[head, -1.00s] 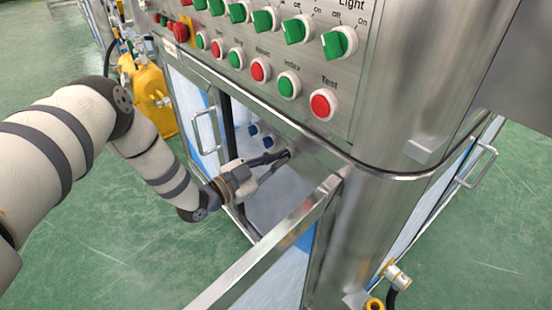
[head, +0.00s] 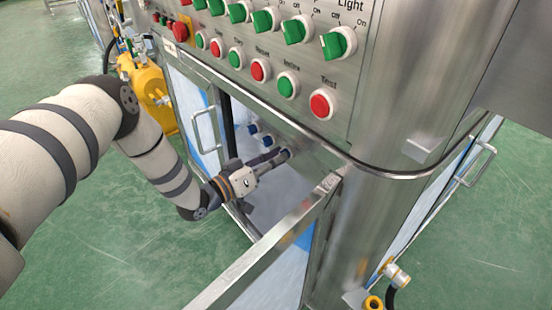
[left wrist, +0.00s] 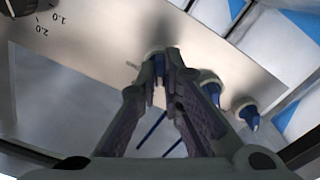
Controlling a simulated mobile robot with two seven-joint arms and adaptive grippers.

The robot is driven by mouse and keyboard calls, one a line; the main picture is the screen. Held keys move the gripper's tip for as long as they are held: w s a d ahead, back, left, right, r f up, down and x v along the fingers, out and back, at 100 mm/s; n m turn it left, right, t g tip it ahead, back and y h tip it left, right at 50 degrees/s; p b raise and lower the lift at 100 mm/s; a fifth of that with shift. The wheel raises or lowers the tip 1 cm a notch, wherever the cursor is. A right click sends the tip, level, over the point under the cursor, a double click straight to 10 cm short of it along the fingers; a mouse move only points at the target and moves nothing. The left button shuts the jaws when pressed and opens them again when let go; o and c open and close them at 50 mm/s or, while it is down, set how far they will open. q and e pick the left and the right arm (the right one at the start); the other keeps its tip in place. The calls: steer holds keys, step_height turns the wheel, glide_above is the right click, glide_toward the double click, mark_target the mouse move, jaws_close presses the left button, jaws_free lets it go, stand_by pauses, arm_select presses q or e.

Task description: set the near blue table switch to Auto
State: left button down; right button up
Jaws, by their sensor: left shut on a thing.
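My left gripper (head: 284,154) reaches into the open cabinet under the control panel. It is shut on the near blue switch, the closest of a row on the inner metal plate. The fingers hide most of this switch; only a pale bit of its base (left wrist: 156,52) shows between the fingertips in the left wrist view. Two other blue switches (head: 253,128) (head: 267,141) sit farther along the row, free of the gripper. They also show right of the fingers in the left wrist view (left wrist: 211,88) (left wrist: 247,113). Switch labels are too blurred to read. My right gripper is not in view.
The panel above (head: 255,45) carries green knobs and red and green buttons. An open cabinet door (head: 270,250) stands close in front of my left arm. Another door with a handle (head: 207,130) is to the left. A dial (left wrist: 20,5) shows at the wrist view's upper left.

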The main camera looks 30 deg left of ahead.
arm_select(q)
steer(key=shift+f+n, duration=0.1)
steer(key=shift+n, duration=1.5)
steer(key=c, duration=1.7)
jaws_free()
steer(key=shift+s, duration=0.15)
steer(key=v, duration=1.2)
